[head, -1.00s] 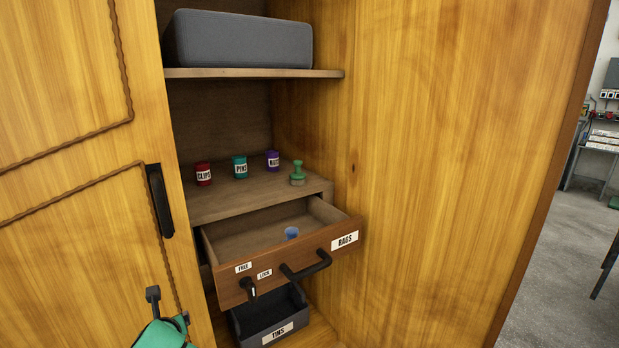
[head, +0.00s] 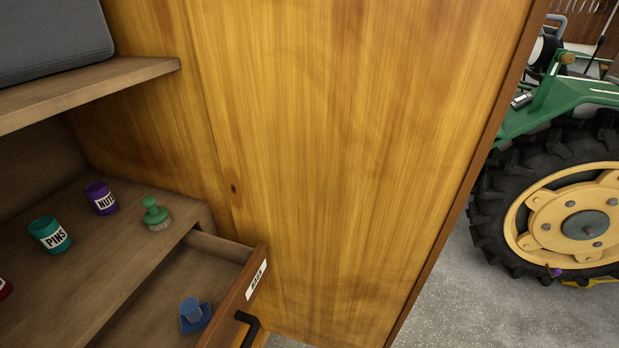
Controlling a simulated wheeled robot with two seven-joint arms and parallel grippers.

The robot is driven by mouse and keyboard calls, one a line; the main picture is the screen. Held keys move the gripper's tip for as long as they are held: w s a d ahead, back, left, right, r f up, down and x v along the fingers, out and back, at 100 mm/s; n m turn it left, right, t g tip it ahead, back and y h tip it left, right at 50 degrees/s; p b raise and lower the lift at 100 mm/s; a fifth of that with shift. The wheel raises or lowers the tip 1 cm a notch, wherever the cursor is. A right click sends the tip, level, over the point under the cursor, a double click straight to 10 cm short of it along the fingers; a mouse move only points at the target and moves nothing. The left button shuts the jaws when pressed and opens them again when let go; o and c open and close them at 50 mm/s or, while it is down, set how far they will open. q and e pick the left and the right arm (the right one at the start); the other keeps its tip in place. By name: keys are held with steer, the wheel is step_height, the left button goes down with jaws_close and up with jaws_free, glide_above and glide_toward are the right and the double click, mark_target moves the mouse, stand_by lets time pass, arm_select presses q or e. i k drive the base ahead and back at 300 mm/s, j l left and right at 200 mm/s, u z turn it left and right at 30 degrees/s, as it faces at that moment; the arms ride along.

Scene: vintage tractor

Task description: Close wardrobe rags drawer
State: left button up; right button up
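The wooden rags drawer (head: 244,288) stands pulled out at the lower left of the head view. Its front carries a white RAGS label and a black bar handle (head: 247,328), cut off by the bottom edge. A blue object (head: 194,314) lies inside the drawer. The drawer's left part is out of the picture. Neither of my grippers is in view.
On the shelf above the drawer stand a teal PINS can (head: 49,234), a purple NUTS can (head: 101,198) and a green brush (head: 155,214). A wide wooden wardrobe door (head: 350,150) stands open to the right. A green tractor with a yellow wheel (head: 585,225) stands beyond it.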

mark_target(228, 276)
steer(key=u, duration=0.9)
steer(key=k+j, duration=0.05)
